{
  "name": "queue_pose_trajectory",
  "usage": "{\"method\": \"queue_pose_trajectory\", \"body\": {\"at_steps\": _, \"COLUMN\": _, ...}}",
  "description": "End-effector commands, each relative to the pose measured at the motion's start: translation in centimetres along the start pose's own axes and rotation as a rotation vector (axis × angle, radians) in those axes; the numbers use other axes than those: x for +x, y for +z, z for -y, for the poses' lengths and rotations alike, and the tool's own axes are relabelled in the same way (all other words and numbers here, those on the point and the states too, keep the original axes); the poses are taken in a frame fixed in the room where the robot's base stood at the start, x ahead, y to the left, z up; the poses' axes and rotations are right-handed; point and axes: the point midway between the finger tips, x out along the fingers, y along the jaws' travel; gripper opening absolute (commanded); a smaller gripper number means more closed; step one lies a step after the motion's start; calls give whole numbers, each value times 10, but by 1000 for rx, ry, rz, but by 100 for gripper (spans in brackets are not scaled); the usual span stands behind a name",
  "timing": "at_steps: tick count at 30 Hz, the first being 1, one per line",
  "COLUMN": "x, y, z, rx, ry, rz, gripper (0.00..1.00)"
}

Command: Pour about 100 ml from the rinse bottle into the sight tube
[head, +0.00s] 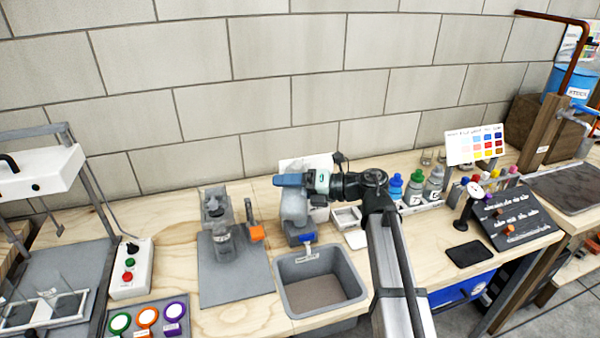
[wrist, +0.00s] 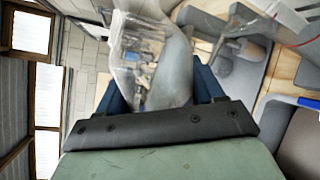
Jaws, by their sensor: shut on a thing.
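My gripper (head: 290,180) reaches in from the right, with blue fingers, above the back left of the sink. In the wrist view my gripper (wrist: 160,92) is shut on a clear and grey vessel, apparently the rinse bottle (wrist: 176,66). It lies between the two blue fingers, and its top runs out of the picture. I cannot tell its level or whether liquid leaves it. A clear upright vessel, possibly the sight tube (head: 222,243), stands on the grey plate left of my gripper, apart from it. A clear shape also shows at the upper right of the wrist view.
A grey sink (head: 322,312) lies in front of my gripper, with a blue tap (head: 308,238) at its back edge. An orange-handled part (head: 257,233) stands on the grey plate. Capped bottles (head: 413,188) stand right of my arm. A control box (head: 131,268) is at the left.

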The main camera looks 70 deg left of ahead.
Motion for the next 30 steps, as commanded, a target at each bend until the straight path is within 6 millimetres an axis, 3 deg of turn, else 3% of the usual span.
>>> {"method": "queue_pose_trajectory", "body": {"at_steps": 30, "x": 0, "y": -2, "z": -1, "rx": 60, "ry": 1, "rz": -12, "gripper": 22}}
